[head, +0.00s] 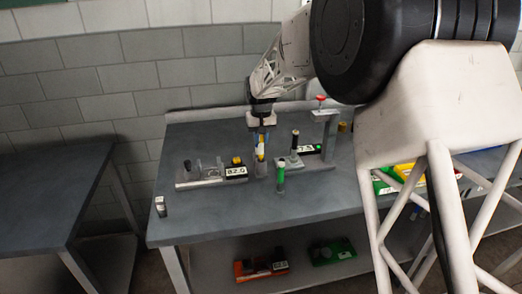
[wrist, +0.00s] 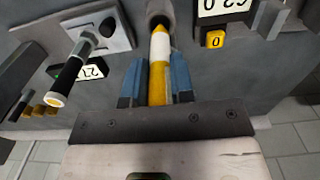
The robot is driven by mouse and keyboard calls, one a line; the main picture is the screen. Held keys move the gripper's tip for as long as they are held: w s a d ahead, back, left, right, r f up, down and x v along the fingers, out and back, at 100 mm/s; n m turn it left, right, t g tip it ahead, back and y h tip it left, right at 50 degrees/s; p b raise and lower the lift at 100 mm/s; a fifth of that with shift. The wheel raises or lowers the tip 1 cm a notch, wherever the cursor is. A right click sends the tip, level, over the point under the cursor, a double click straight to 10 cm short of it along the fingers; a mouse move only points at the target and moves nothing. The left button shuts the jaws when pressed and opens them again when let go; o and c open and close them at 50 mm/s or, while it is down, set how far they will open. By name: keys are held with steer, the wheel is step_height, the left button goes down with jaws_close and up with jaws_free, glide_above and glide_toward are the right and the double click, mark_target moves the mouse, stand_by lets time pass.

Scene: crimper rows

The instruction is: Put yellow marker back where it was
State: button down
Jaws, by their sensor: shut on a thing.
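My gripper (head: 261,138) is shut on the yellow marker (head: 261,152) above the middle of the grey table (head: 215,215). In the wrist view, the marker (wrist: 158,82) lies between the blue-grey fingers (wrist: 157,82), with a white section toward its far end. That end is at the mouth of a grey cylindrical holder (wrist: 160,10), which also shows below the marker in the head view (head: 261,170). I cannot tell whether the tip is inside the holder or just short of it.
A fixture with a display (head: 236,172) stands left of the holder. Another fixture with a black-topped post (head: 294,141) stands to its right. A green upright piece (head: 281,180) is close in front on the right. The table's front left is mostly clear, apart from a small block (head: 161,206).

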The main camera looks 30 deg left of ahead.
mark_target(261, 150)
steer(key=shift+f, duration=2.45)
steer(key=shift+f, duration=0.15)
steer(key=c, duration=1)
jaws_free()
step_height(261, 150, up, 12)
steer(key=shift+r, duration=0.15)
